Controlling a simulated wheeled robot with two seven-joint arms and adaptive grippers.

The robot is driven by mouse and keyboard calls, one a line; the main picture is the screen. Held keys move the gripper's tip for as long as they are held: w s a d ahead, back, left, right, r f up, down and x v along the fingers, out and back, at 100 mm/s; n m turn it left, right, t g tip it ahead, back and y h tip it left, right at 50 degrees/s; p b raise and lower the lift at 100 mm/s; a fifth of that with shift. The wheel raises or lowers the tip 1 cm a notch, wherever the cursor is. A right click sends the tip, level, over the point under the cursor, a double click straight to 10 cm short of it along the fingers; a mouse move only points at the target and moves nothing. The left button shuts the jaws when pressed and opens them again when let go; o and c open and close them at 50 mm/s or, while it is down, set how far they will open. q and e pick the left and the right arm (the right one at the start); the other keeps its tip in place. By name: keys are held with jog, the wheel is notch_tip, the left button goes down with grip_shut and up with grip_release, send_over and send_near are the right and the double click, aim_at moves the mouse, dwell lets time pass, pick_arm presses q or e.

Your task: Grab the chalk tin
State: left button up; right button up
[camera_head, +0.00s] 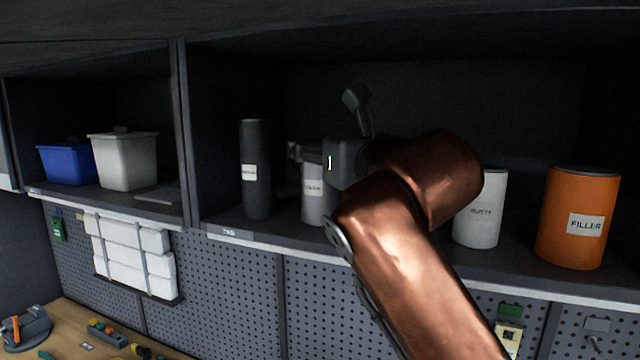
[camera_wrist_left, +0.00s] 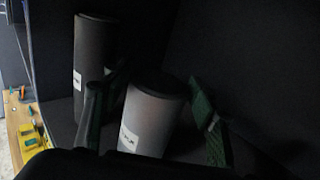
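A light grey tin with a dark lid and a small white label (camera_head: 315,205) stands upright on the shelf, partly hidden behind my left gripper (camera_head: 322,128). I cannot read its label surely, so I cannot tell if it is the chalk tin. In the left wrist view the grey tin (camera_wrist_left: 152,118) stands between the two green-padded fingers of my left gripper (camera_wrist_left: 150,100). The fingers are spread, with one on each side of the tin and gaps visible. My right gripper is not in view.
A tall dark tin (camera_head: 257,170) stands close left of the grey tin. A white PUTTY tin (camera_head: 480,210) and an orange FILLER tin (camera_head: 577,220) stand to the right. A divider (camera_head: 183,130) separates a bay with blue (camera_head: 66,164) and white bins (camera_head: 125,162).

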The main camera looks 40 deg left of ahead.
pick_arm(q)
grip_shut()
dwell(0.4)
jog(key=shift+r, duration=0.1)
